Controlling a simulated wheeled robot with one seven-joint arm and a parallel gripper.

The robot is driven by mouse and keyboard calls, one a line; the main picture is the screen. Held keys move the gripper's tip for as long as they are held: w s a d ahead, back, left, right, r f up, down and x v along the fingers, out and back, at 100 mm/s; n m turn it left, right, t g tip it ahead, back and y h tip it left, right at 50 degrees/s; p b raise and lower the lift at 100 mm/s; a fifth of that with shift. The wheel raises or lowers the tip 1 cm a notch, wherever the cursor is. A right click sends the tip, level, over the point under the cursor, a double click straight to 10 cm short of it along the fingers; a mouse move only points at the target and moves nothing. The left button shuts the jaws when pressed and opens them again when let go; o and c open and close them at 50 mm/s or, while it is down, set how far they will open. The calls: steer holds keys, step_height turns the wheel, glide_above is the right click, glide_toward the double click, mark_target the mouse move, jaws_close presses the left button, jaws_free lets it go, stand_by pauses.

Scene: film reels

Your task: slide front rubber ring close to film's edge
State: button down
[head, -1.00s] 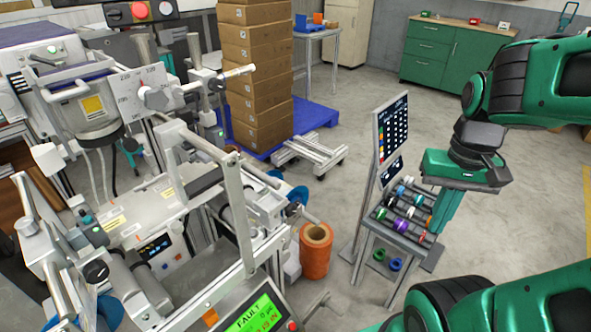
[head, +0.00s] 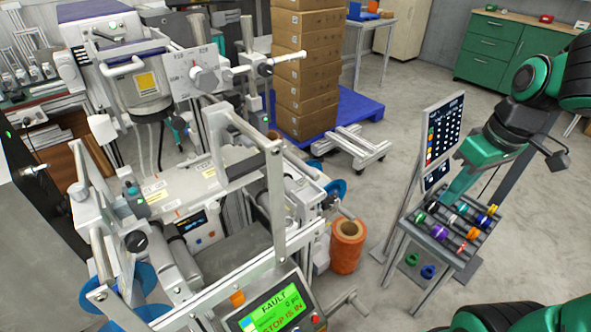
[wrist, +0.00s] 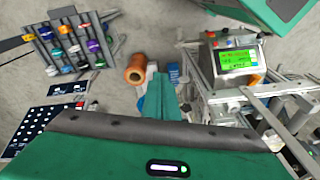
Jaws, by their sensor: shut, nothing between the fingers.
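My gripper (head: 452,193) is green, points down and left, and hangs over or in front of the far left corner of the rack. Its fingers are shut and empty in the wrist view (wrist: 165,90). The machine (head: 200,205) stands at left, with blue discs on its right side (head: 336,189) and lower left (head: 110,290). My gripper is well apart from these discs. I cannot make out a separate front rubber ring or the film's edge on the machine. An orange roll (head: 347,247) stands upright beside the machine; it also shows in the wrist view (wrist: 137,68).
A rack (head: 440,243) holds several coloured rings on bars, with a green ring (head: 411,259) and a blue ring (head: 428,272) below. A sign board (head: 438,140) stands at its left. Stacked boxes (head: 305,70) stand behind. Floor between is clear.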

steer(key=w+a+n+y, duration=0.3)
steer(key=w+a+n, duration=0.6)
steer(key=a, duration=0.4)
steer(key=w+a+n+y, duration=0.3)
steer(key=w+a+n, duration=0.3)
steer(key=a+n, duration=0.6)
steer(key=shift+m+t, duration=0.3)
steer(key=shift+m, duration=0.3)
steer(key=x, duration=0.9)
steer(key=shift+w+a+r, duration=0.1)
steer(key=shift+a+r, duration=0.1)
steer(key=w+a, duration=0.1)
steer(key=w, duration=0.1)
steer(key=w+a, duration=0.2)
steer(key=shift+w+a, duration=0.1)
steer(key=shift+w, duration=0.2)
steer(key=shift+r, duration=0.1)
